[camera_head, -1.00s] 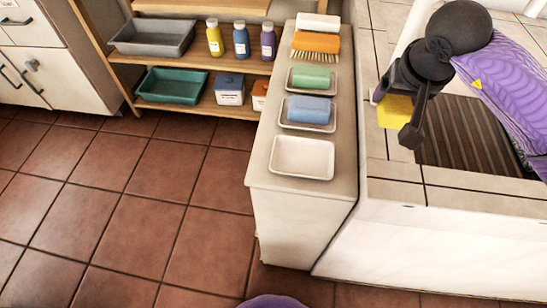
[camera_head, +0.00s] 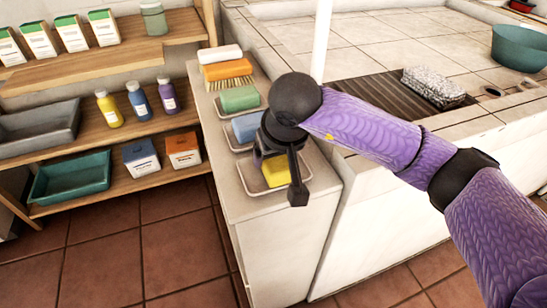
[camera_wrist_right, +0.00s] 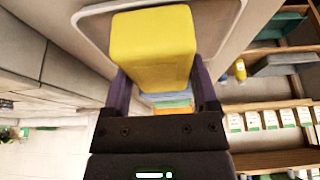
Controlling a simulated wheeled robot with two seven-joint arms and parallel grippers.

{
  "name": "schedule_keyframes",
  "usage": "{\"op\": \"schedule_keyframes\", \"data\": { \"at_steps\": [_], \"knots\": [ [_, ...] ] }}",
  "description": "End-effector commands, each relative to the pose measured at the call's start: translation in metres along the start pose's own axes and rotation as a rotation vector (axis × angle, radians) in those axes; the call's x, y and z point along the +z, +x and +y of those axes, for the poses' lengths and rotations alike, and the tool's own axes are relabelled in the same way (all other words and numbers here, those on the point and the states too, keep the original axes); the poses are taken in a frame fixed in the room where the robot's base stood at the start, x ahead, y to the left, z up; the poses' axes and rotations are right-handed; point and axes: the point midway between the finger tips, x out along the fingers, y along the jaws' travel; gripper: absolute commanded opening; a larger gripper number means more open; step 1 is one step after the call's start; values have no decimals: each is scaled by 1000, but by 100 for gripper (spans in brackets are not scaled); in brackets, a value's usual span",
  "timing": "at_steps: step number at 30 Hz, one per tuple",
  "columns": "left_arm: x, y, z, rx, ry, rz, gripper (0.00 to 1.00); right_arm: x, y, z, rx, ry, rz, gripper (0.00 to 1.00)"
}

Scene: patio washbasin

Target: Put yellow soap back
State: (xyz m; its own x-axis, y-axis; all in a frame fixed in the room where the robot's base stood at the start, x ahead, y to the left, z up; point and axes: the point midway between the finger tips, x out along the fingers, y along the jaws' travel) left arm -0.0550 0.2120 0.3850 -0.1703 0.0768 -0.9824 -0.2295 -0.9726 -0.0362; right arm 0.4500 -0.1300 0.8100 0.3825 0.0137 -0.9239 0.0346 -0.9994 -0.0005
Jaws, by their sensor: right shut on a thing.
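My right gripper (camera_head: 277,172) is shut on the yellow soap (camera_head: 277,171), over the nearest white dish (camera_head: 262,188) on the narrow white counter. In the right wrist view the yellow soap (camera_wrist_right: 154,45) sits between the two fingers (camera_wrist_right: 160,90), with the white dish rim (camera_wrist_right: 90,22) around and behind it. I cannot tell whether the soap touches the dish. The blue soap (camera_head: 245,127) and the green soap (camera_head: 240,98) lie in their own dishes farther back. My left gripper is not in view.
An orange brush (camera_head: 228,72) and a white block (camera_head: 220,53) lie at the counter's far end. Wooden shelves with bottles, boxes, a grey tray (camera_head: 40,130) and a teal tray (camera_head: 70,178) stand left. A dark slatted drain (camera_head: 385,95) is right.

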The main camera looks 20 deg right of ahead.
Motion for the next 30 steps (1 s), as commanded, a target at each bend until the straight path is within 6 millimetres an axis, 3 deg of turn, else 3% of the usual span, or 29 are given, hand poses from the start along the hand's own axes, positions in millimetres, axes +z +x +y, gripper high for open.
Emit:
{"op": "schedule_keyframes", "data": {
  "at_steps": [8,9,12,20,30],
  "knots": [
    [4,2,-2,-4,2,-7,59,0,1,0,0,1,2,0],
    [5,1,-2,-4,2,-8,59,0,1,0,0,1,1,80],
    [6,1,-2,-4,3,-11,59,0,0,0,0,1,2,100],
    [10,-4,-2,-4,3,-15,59,-2,-5,0,0,1,3,100],
    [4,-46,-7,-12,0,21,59,-5,-96,0,0,-1,10,100]
  ]
}}
